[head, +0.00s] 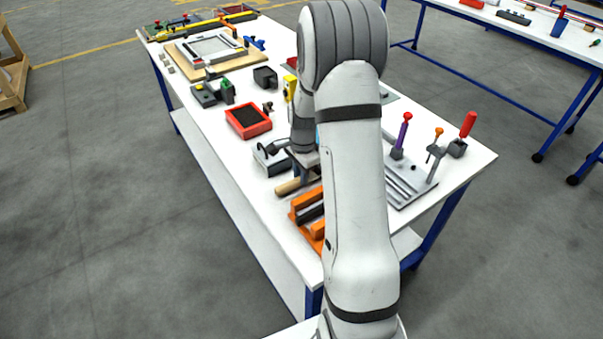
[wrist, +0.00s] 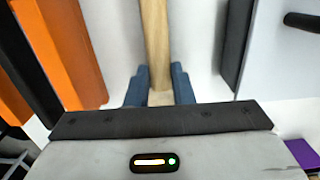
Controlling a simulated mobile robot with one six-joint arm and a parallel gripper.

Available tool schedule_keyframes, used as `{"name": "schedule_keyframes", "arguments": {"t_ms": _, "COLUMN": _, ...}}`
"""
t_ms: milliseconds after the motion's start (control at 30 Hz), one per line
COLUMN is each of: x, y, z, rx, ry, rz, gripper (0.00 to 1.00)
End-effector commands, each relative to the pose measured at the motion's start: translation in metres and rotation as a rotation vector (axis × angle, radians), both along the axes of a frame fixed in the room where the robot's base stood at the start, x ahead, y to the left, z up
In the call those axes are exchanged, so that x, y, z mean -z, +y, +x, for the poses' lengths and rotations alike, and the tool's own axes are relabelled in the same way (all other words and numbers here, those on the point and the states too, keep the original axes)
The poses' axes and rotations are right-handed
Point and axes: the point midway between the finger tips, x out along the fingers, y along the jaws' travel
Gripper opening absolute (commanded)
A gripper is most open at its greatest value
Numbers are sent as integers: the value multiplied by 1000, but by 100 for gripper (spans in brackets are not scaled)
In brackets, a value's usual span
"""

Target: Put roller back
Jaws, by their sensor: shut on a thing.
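My gripper (wrist: 159,84) is shut on a pale wooden bar (wrist: 155,38), apparently the roller's handle, between its two blue fingers in the wrist view. The bar runs away from the fingers towards the top edge of that view, where its far end is cut off. In the head view my gripper (head: 299,172) is low over the near part of the table, and the wooden piece (head: 288,187) shows beside it. My arm hides part of this area. I cannot tell whether the wooden piece touches the table.
An orange holder (head: 301,208) with dark slots stands close by, left in the wrist view (wrist: 65,45). A grey box (head: 268,160) lies on the other side. A grey tool plate (head: 405,190) with upright handles and a red tray (head: 248,120) share the white table (head: 225,160).

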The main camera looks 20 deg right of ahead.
Motion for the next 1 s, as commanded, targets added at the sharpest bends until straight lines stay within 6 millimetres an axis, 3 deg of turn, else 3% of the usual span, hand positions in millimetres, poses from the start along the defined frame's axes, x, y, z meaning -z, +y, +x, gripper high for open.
{"name": "schedule_keyframes", "arguments": {"t_ms": 267, "x": 0, "y": 0, "z": 0, "rx": -1, "ry": 0, "rz": 0, "gripper": 42}}
{"name": "schedule_keyframes", "arguments": {"t_ms": 633, "x": -8, "y": 1, "z": 1, "rx": -1, "ry": -2, "rz": -1, "gripper": 43}}
{"name": "schedule_keyframes", "arguments": {"t_ms": 1000, "x": -82, "y": -3, "z": 2, "rx": -1, "ry": -4, "rz": 0, "gripper": 43}}
